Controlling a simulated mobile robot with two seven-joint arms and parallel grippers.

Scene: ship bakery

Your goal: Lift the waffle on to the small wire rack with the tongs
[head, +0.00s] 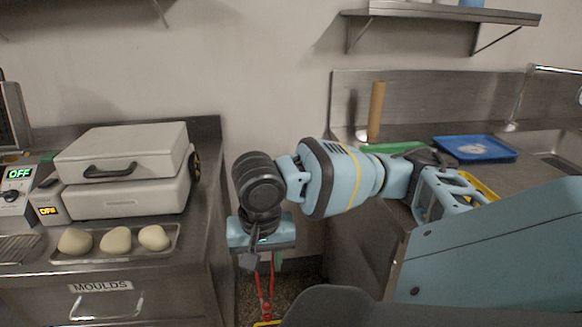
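A pair of red tongs (266,292) hangs below my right gripper (263,262), which points down in the gap between the two counters. The gripper appears shut on the tongs' top; its fingers are small and partly hidden. A pale waffle iron (120,165) with a dark handle stands on the left counter, its lid down. No waffle is in sight. A grey slatted piece, perhaps the small wire rack (18,248), lies at the left edge, cut off by the frame. My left gripper is not in view.
A tray (75,258) with three pale dough balls (116,241) sits before the iron. Two displays read OFF. The drawer (105,300) below reads MOULDS. The right counter holds a blue tray (475,149) and an upright brown roll (376,110).

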